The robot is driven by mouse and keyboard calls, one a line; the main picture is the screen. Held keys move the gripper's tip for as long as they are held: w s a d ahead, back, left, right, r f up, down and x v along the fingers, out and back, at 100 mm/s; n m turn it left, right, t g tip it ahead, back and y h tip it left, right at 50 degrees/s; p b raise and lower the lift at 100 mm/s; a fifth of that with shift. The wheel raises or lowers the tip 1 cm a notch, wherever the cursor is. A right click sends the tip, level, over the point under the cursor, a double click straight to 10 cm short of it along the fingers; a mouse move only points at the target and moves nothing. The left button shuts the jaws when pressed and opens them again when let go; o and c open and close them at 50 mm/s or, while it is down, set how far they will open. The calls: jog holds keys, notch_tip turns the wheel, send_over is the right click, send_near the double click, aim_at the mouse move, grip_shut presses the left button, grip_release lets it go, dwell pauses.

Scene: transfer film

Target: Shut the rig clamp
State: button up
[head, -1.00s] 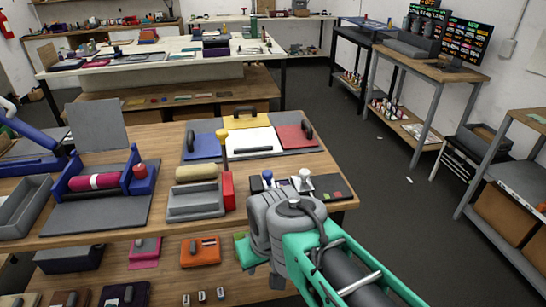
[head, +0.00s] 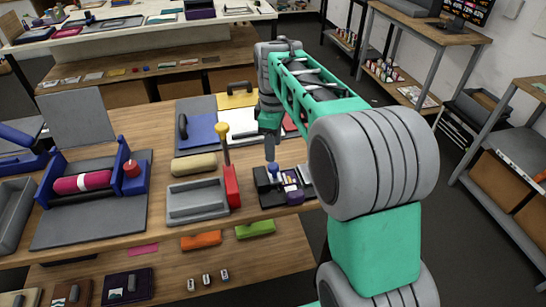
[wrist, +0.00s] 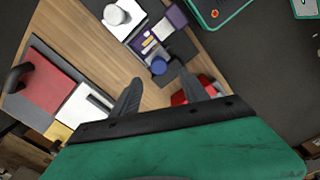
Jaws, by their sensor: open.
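A dark base (head: 262,188) at the table's front edge carries a purple part (head: 290,178) and a blue knob (head: 273,169). The knob (wrist: 158,66) also shows in the wrist view. I cannot tell for sure which of these is the rig clamp. My gripper (head: 270,150) points down close above the blue knob. In the wrist view its fingers (wrist: 158,76) are spread and empty, with the knob just beyond their tips.
A grey tray (head: 197,200) and a tan roll (head: 194,164) lie left of the lever. Behind is a board with blue (head: 203,130), yellow (head: 236,100) and red (wrist: 48,82) plates. My arm hides the table's right end.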

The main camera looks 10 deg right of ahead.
aim_at(273, 165)
jog(key=shift+w+f, duration=0.2)
jog(key=shift+f, duration=0.05)
notch_tip(273, 165, down, 7)
jog(key=shift+f+p, duration=0.1)
jog(key=shift+p, duration=0.4)
jog(key=shift+c, duration=0.3)
grip_shut()
